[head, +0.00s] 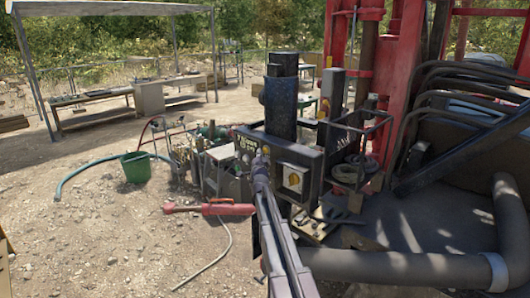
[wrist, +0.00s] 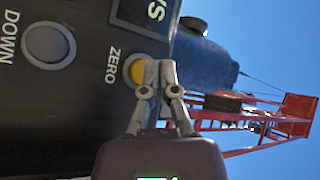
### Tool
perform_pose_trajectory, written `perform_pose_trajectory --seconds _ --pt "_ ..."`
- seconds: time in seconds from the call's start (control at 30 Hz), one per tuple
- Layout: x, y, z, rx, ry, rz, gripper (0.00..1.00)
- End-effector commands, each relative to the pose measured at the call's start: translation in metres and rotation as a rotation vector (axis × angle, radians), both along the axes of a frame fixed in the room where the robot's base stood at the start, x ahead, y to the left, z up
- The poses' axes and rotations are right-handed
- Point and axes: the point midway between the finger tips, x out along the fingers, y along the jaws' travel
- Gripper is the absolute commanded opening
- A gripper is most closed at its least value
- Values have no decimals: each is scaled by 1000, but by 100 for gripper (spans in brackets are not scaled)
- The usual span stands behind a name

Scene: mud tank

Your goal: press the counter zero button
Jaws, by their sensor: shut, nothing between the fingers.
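The zero button (wrist: 136,71) is a round yellow button in a pale ring, beside the word ZERO on a dark panel (wrist: 85,95) in the wrist view. My gripper (wrist: 158,66) is shut with nothing between its fingers. Its fingertips overlap the right part of the button in that view; I cannot tell whether they touch it. In the head view my gripper (head: 260,160) is at the front of the dark control box (head: 306,160), and it hides part of the panel there.
A grey button (wrist: 49,44) labelled DOWN is to the left on the panel. A box with a yellow knob (head: 293,179) is just right of my gripper. A red drill mast (head: 390,70) and a large grey pipe (head: 400,268) stand right.

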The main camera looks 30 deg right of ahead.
Motion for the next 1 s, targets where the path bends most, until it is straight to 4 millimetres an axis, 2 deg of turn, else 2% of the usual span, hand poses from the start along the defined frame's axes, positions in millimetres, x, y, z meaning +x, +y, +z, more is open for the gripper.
perform_pose_trajectory --seconds 0.67,1.0 --pt "0 0 0 0 0 0 0" --pt "3 -7 0 0 0 0 0"
